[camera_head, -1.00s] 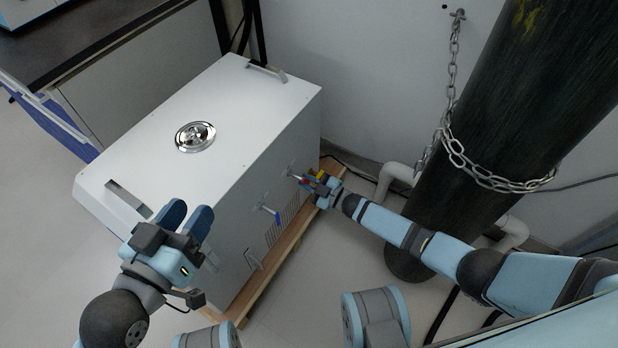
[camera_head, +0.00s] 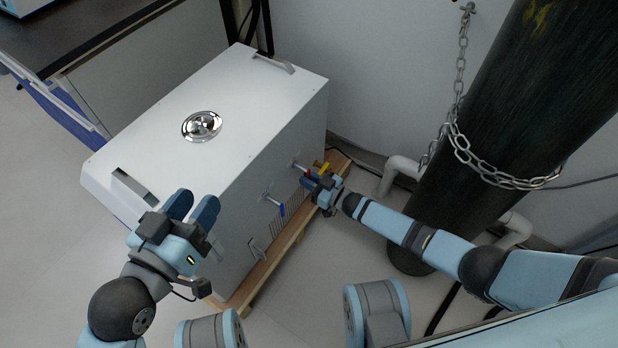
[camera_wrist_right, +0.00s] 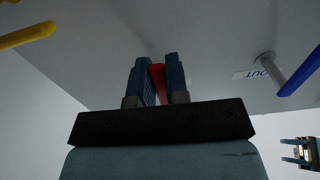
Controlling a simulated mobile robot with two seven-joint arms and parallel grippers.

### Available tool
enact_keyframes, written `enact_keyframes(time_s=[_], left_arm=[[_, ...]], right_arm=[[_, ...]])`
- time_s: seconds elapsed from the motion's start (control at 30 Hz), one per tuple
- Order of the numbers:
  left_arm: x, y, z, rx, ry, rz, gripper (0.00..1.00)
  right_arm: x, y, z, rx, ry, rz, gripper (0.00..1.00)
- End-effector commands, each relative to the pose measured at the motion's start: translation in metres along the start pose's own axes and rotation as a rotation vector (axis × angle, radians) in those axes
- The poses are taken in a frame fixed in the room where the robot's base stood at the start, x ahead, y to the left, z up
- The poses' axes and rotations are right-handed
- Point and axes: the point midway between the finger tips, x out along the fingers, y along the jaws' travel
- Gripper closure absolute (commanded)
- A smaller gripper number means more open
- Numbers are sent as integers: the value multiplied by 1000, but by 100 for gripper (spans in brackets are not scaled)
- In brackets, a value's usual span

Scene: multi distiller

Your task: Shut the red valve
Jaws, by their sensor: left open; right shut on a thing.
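The red valve handle (camera_head: 309,174) is on the side face of the white distiller box (camera_head: 150,150). My right gripper (camera_head: 312,180) is at that side and covers part of the handle. In the right wrist view, the red handle (camera_wrist_right: 157,82) stands between the two fingers of my right gripper (camera_wrist_right: 155,75), which is shut on it. The handle's angle is hard to tell. My left gripper (camera_head: 192,206) is open and empty, in front of or over the box's near end.
A yellow valve handle (camera_head: 321,167) is just beyond the red one, and a blue one (camera_head: 281,209) is on the nearer side. A wooden base (camera_head: 262,272) lies under the box.

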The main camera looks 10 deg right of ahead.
Motion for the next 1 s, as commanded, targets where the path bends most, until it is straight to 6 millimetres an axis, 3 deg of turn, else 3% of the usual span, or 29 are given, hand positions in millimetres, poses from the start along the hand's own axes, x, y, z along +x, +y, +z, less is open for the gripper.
enact_keyframes(time_s=[0.37,0.4,0.5,0.83,1.0], left_arm=[[1,0,-3,3,7,1,57],[1,0,-3,3,7,1,57],[1,0,-2,3,6,1,57],[-2,1,0,0,-3,0,57],[-3,3,-18,1,46,-4,57]], right_arm=[[0,0,1,6,-2,1,100],[-1,0,1,6,-2,1,78],[0,0,1,5,-1,1,60],[-4,0,0,4,-2,1,60],[-28,0,-2,5,-4,2,60]])
